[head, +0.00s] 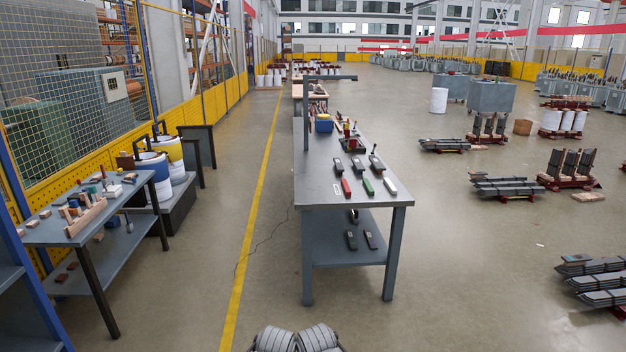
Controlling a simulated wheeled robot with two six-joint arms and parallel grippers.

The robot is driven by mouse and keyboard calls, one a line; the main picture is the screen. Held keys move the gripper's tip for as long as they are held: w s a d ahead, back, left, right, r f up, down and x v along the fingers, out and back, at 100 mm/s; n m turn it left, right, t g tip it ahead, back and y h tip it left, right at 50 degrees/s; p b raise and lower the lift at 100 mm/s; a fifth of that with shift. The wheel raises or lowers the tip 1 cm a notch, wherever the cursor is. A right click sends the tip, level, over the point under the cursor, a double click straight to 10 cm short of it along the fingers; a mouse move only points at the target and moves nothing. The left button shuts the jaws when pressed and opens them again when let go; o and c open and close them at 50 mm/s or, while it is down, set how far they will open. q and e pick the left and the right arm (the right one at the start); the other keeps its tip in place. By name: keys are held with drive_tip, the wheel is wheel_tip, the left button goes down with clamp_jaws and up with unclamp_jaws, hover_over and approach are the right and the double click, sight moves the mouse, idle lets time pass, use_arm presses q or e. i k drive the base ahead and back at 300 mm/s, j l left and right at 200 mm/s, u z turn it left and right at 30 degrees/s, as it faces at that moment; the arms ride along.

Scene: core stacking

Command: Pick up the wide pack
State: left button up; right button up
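I cannot tell for sure which object is the wide pack. Flat stacks of long dark grey plates lie low on the floor at the right: one at the lower right edge (603,282), one at mid right (505,187) and a farther one (444,145). Dark upright blocks (572,163) stand on a red pallet behind the middle stack. All are far from me. Neither my left nor my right gripper shows in the head view. Grey ribbed parts at the bottom centre look like my own body.
A long grey workbench (345,194) with tools and a lower shelf stands ahead at centre. Another table (62,232) with wooden pieces is at the left. The concrete floor (460,260) right of the workbench is clear.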

sight(377, 162)
drive_tip(key=i+z, duration=0.15)
drive_tip(key=i, duration=0.45)
drive_tip(key=i+j+z, duration=0.15)
drive_tip(key=i, duration=0.5)
drive_tip(key=i+j+z, duration=0.1)
drive_tip(key=i, duration=0.5)
drive_tip(key=i+j+z, duration=0.1)
drive_tip(key=i+z, duration=0.3)
drive_tip(key=i, duration=1.6)
drive_tip(key=i+j, duration=0.1)
drive_tip(key=i, duration=0.25)
drive_tip(key=i+j, duration=0.15)
drive_tip(key=i, duration=0.15)
drive_tip(key=u, duration=0.05)
